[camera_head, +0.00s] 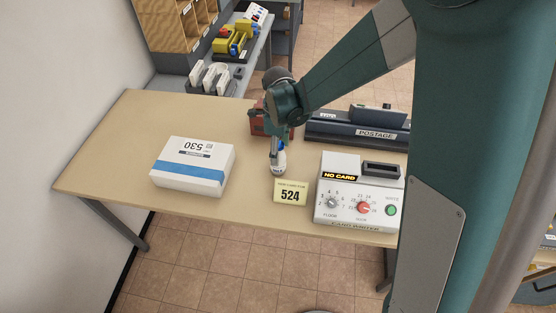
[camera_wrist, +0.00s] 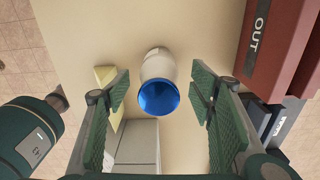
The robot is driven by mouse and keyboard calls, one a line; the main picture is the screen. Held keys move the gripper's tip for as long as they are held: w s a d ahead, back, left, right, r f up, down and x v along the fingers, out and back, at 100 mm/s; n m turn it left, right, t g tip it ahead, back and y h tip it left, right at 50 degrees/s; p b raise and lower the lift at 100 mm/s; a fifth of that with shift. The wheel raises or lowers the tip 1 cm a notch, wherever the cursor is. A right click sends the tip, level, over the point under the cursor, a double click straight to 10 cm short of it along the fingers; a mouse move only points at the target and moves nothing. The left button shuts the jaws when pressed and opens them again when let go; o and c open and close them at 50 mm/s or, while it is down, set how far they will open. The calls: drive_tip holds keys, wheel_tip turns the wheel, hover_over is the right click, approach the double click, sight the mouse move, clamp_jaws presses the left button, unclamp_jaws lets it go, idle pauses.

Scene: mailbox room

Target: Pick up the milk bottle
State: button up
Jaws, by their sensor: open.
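The milk bottle (camera_wrist: 158,68) is white with a blue cap and stands on the table between the open fingers in the wrist view. In the head view the lower part of the bottle (camera_head: 278,164) shows below my gripper (camera_head: 277,145), and its top is hidden. My gripper (camera_wrist: 160,105) points down over the bottle, open, with one finger on each side. In the wrist view a gap shows between each finger and the bottle.
A yellow 524 card (camera_head: 290,192) stands close by the bottle. A white box (camera_head: 193,166) lies left on the tan table (camera_head: 115,150). A card-writer machine (camera_head: 360,195) is at right. A red-brown OUT box (camera_wrist: 275,45) and a dark POSTAGE unit (camera_head: 355,128) stand behind.

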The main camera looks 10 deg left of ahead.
drive_tip(key=shift+f, duration=0.35)
drive_tip(key=shift+d+f, duration=0.1)
drive_tip(key=shift+f, duration=2.5)
drive_tip(key=c, duration=1.3)
drive_tip(key=shift+r, duration=0.1)
drive_tip(key=shift+r, duration=4.95)
